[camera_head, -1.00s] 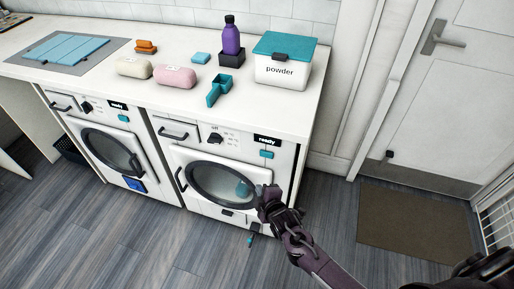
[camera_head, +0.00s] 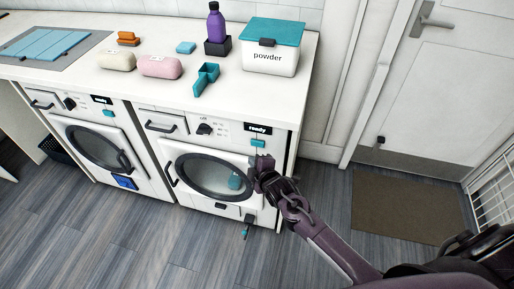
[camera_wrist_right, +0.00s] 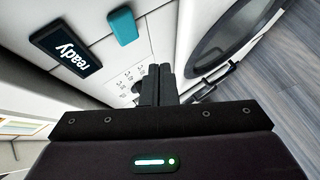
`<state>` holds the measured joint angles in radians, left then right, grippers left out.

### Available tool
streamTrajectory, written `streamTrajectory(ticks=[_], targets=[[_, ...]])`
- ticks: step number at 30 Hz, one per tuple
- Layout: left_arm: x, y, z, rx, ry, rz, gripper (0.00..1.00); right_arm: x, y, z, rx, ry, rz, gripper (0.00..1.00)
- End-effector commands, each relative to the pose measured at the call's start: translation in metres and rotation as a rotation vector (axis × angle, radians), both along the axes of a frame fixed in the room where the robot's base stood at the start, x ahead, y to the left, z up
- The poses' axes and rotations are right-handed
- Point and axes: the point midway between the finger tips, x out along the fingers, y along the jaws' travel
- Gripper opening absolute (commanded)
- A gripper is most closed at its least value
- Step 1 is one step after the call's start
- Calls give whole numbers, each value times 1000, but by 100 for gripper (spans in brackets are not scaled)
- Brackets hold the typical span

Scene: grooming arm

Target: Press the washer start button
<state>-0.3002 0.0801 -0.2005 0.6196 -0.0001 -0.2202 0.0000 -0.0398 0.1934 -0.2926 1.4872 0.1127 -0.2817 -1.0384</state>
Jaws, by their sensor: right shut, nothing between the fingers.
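The right-hand washer (camera_head: 215,170) is a white front loader with its round door shut. In the right wrist view the button (camera_wrist_right: 123,25) is at the top, beside the display (camera_wrist_right: 65,48). My right gripper (camera_head: 262,163) is shut and empty, just below the button in the head view. Its fingers (camera_wrist_right: 158,85) point toward the washer front; whether they touch it is not clear. My left gripper is in neither view.
A second washer (camera_head: 95,150) with its own display stands to the left. The counter above holds a powder box (camera_head: 270,62), a purple bottle (camera_head: 216,25), a teal scoop (camera_head: 205,78) and rolled towels (camera_head: 160,66). A brown mat (camera_head: 405,205) lies by the door.

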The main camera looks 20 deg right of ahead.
Motion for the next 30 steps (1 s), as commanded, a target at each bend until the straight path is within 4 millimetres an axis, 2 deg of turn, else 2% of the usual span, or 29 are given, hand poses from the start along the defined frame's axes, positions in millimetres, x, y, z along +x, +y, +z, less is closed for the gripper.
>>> streamTrajectory(ticks=[1,3,10,30], targets=[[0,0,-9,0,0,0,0,7,-5,-4,-1,-1,-2,0],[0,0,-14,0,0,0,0,14,-10,-4,0,-2,-1,0],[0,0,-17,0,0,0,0,31,-21,-1,0,0,-1,0],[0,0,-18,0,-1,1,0,35,-23,0,1,1,0,0]])
